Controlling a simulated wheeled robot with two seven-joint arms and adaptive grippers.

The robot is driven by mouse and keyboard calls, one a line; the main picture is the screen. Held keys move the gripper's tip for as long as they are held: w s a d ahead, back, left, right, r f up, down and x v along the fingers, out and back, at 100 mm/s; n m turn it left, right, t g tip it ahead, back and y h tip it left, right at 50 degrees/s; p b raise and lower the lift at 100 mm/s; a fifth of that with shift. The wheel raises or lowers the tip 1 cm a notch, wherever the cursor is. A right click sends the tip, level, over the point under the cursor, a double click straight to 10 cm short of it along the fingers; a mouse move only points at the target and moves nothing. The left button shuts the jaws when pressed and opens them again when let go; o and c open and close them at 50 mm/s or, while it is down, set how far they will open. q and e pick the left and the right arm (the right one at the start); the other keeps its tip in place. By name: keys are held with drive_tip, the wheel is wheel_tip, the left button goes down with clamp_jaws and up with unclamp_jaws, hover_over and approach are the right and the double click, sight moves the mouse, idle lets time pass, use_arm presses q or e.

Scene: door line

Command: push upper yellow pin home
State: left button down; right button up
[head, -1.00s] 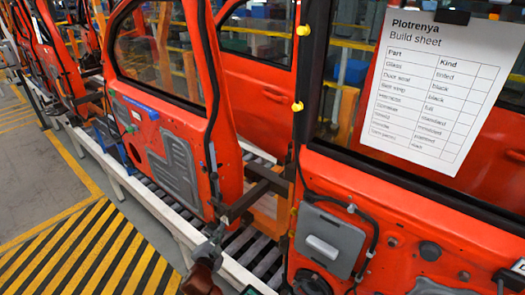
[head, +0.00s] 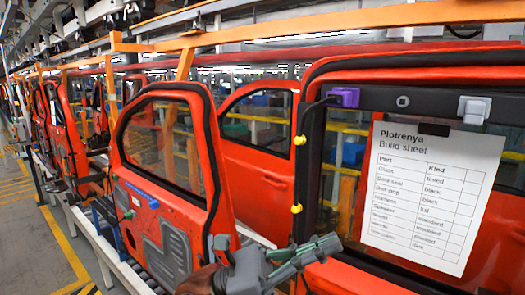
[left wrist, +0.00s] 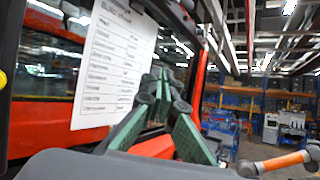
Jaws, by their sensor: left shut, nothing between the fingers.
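The upper yellow pin (head: 299,140) sticks out from the dark left frame of the near red door (head: 345,276). A lower yellow pin (head: 297,208) sits below it on the same frame. My left gripper (head: 332,243) is shut and empty, below and to the right of both pins, apart from the upper one. In the left wrist view its green-padded fingers (left wrist: 160,88) come together in front of the door. A small yellow thing (left wrist: 3,78) shows at the left edge there; I cannot tell which pin it is. My right gripper is not in view.
A build sheet (head: 432,195) hangs on the near door's window, to the right of the pins. A purple block (head: 344,97) and a grey block (head: 474,109) sit on the dark top bar. Another red door (head: 165,185) stands to the left. An orange rail (head: 400,17) runs overhead.

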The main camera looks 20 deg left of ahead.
use_arm(q)
drive_tip(key=s+d+m+y, duration=0.2)
drive_tip(key=d+m+y, duration=0.2)
drive_tip(key=m, duration=0.3)
drive_tip(key=n+t+y, duration=0.1)
drive_tip(key=t+y, duration=0.9)
drive_tip(key=y, duration=0.2)
approach(297, 141)
drive_tip(key=p+x, duration=0.2)
drive_tip(key=x, duration=0.4)
drive_tip(key=shift+w+d, duration=0.15)
drive_tip(key=shift+w, duration=0.2)
drive_tip(key=shift+w+d, duration=0.25)
drive_tip(key=shift+w, duration=0.45)
